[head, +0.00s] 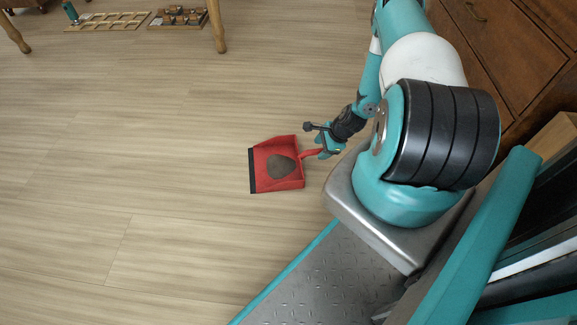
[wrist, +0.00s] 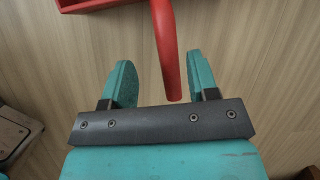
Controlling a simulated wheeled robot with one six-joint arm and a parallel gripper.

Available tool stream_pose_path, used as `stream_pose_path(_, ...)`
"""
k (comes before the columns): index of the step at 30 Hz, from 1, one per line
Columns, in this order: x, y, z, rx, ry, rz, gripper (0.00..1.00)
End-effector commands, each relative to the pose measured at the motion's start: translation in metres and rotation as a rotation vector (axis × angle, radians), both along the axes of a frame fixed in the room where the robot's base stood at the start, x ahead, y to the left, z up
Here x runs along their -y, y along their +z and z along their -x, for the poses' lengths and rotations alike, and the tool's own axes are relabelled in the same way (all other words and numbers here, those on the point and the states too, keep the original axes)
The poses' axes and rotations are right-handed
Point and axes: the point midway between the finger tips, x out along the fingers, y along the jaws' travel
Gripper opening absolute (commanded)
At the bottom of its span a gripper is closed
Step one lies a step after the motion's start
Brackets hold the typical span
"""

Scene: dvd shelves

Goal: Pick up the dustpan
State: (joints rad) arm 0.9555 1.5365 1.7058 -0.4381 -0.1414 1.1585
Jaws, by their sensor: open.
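The red dustpan (head: 298,178) lies on the wooden floor in the head view, its dark front lip toward the left and its handle (head: 309,154) toward my arm. A brown-grey heap (head: 280,167) sits in its pan. My gripper (head: 322,147) is at the handle. In the wrist view the red handle (wrist: 165,45) reaches down between the two teal fingers of my gripper (wrist: 162,82), nearer the right finger, with a gap on the left. The pan's edge (wrist: 85,4) shows at the top left of that view. The fingers are apart.
A wooden drawer cabinet (head: 515,50) stands at the upper right, beside my arm. Wooden trays (head: 108,21) with small items lie at the upper left near table legs (head: 216,25). The floor left of the dustpan is clear.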

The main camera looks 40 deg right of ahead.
Motion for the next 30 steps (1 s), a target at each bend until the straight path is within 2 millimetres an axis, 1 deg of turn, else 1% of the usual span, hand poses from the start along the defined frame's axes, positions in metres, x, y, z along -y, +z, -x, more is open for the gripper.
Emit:
stream_pose_path(5,-0.001,-0.009,-0.005,0.001,0.001,0.001,0.54)
stream_pose_path(12,-0.005,-0.041,-0.022,0.001,0.003,0.001,0.54)
stream_pose_path(14,-0.006,-0.046,-0.025,0.000,0.002,0.001,0.54)
stream_pose_path(22,-0.007,-0.046,-0.027,0.001,0.001,0.001,0.54)
stream_pose_path(28,-0.007,-0.046,-0.027,0.001,0.001,0.001,0.08)
stream_pose_path(29,-0.007,-0.046,-0.027,0.001,0.001,0.001,0.04)
stream_pose_path(30,-0.007,-0.046,-0.027,0.001,0.001,0.001,0.04)
